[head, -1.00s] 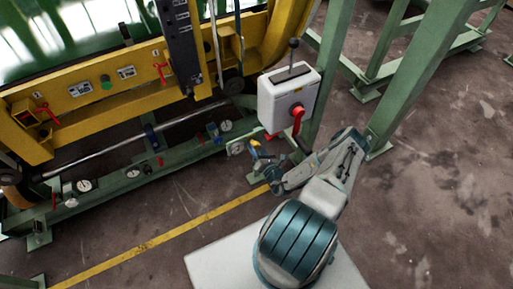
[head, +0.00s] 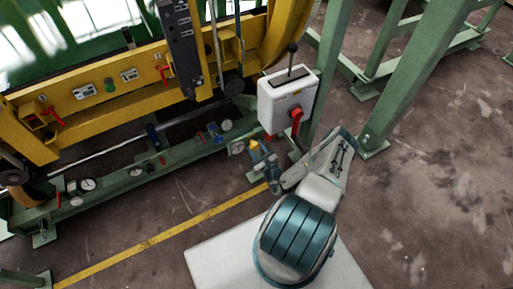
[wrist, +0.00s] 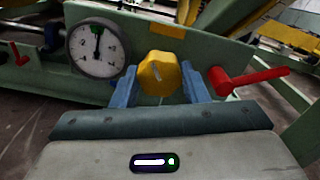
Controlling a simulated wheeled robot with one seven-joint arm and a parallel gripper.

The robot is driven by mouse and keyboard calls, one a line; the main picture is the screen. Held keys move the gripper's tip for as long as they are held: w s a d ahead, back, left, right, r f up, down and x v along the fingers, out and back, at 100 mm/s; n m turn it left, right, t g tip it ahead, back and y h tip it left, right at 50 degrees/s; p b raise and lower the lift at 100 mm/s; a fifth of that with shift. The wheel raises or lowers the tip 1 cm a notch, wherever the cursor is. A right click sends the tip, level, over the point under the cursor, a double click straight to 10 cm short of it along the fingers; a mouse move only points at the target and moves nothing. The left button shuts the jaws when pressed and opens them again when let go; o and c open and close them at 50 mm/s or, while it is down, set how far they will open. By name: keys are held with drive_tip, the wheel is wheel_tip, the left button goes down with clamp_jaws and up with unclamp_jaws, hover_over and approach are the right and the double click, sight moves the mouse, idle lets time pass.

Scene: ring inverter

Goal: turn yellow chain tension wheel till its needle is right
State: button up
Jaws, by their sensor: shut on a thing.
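The yellow wheel (wrist: 160,73) is a knobbed knob with a pale line on its face, mounted on a green beam. My gripper (wrist: 160,86) is shut on it, with one blue finger at each side of the wheel. The wheel also shows small in the head view (head: 254,144), in front of my gripper (head: 263,153). Left of the wheel is a round white gauge (wrist: 97,47). Its dark needle points nearly straight up, at a green mark near the top of the dial. The exact reading is too small to tell.
A red lever (wrist: 245,80) sticks out close to the right finger. A grey switch box (head: 287,95) with a red handle stands above and right of my gripper. More gauges (head: 88,184) line the green beam.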

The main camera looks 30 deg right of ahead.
drive_tip(key=shift+n+p, duration=0.4)
drive_tip(key=shift+n, duration=1)
drive_tip(key=o, duration=1)
drive_tip(key=shift+c, duration=0.2)
drive_tip(key=s, duration=1.4)
drive_tip(key=shift+d, duration=0.25)
drive_tip(key=shift+w, duration=0.1)
